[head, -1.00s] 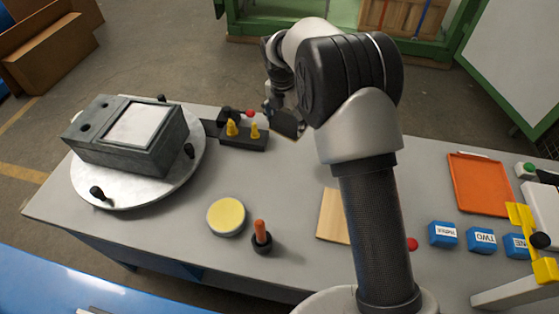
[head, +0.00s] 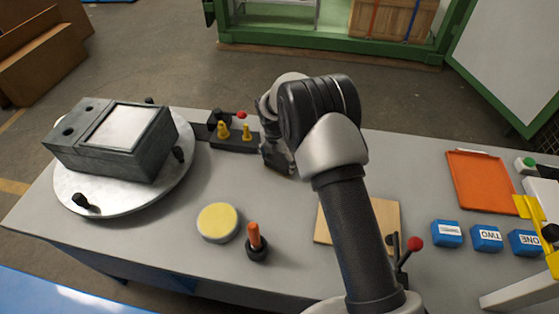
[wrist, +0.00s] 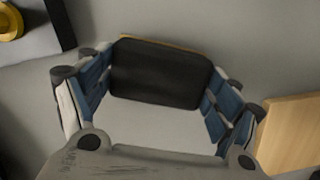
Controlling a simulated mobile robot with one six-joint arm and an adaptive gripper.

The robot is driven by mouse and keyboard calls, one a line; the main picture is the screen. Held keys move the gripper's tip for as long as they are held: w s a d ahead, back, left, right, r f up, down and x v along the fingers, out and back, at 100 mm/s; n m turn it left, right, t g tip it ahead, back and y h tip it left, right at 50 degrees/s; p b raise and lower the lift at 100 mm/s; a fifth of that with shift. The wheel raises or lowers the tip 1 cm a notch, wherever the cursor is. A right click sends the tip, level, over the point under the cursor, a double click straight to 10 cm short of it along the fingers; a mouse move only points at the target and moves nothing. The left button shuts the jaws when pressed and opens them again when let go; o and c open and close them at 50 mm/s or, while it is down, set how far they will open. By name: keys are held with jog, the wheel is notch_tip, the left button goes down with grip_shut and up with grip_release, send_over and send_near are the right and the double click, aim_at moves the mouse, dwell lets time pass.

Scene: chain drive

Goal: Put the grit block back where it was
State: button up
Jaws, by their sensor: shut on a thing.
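My gripper (head: 277,158) is above or at the grey bench in the head view, to the right of the black rack with yellow pegs. In the wrist view its two blue-padded fingers are shut on a dark block, the grit block (wrist: 160,74), with a thin yellow-orange edge along its far side. The block lies level across the fingers. In the head view my gripper and arm mostly hide the block. I cannot tell whether it touches the bench.
A black rack (head: 234,142) with yellow pegs stands left of my gripper. A wooden board (head: 387,215) lies to the right, partly behind my arm. A yellow round pad (head: 217,222), an orange-handled tool (head: 254,240) and a turntable (head: 78,193) carrying a grey box are left. An orange tray (head: 478,182) is far right.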

jog(key=o, duration=1.1)
jog(key=shift+f, duration=0.15)
jog(key=r+p, duration=0.1)
jog(key=r, duration=0.3)
jog(key=s+r+p, duration=0.1)
jog(key=r, duration=0.3)
jog(key=a+r+p, duration=0.1)
jog(key=r, duration=0.3)
jog(key=shift+s+r, duration=0.15)
jog(key=shift+s, duration=0.1)
notch_tip(320, 180, up, 10)
jog(key=m, duration=0.5)
send_over(277, 163)
jog(key=s+d, duration=0.4)
jog(key=s+d+r+m+t, duration=0.2)
jog(key=s+d+r+m, duration=0.3)
jog(key=s+r+m, duration=0.55)
jog(key=s+d+m, duration=0.1)
jog(key=s+m, duration=0.3)
jog(key=s, duration=0.3)
jog(key=s+d+r+m, duration=0.1)
jog(key=s+d+m, duration=0.1)
jog(key=s+m, duration=0.3)
jog(key=s+d+m+t+y, duration=0.1)
jog(key=s+m, duration=0.3)
jog(key=s, duration=0.6)
jog(key=shift+s+d+r+m, duration=0.25)
jog(key=shift+d+r+m, duration=0.1)
jog(key=shift+d+r, duration=0.05)
